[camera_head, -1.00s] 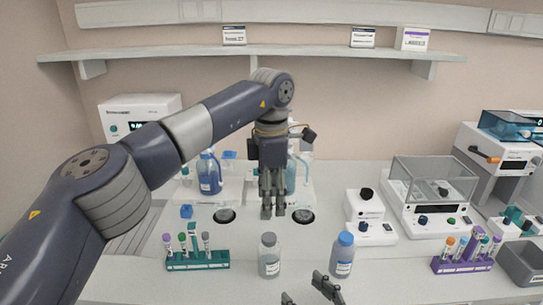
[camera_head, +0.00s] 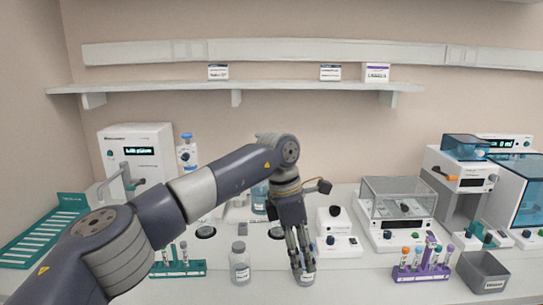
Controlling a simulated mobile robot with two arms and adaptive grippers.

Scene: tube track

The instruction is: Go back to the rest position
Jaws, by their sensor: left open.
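My left gripper (camera_head: 302,265) hangs fingers down, open, over the front of the bench. Its fingers overlap a small bottle (camera_head: 308,278) in the picture and hide most of it. I cannot tell whether they touch it. A second bottle with a grey cap (camera_head: 239,263) stands upright to the left of the gripper, apart from it. My right gripper is out of view.
A teal tube rack (camera_head: 180,269) stands to the left, partly behind my arm. A purple tube rack (camera_head: 422,271) and a grey bin (camera_head: 484,273) are at the right. A balance (camera_head: 398,215) stands behind. A shelf (camera_head: 270,88) crosses the wall.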

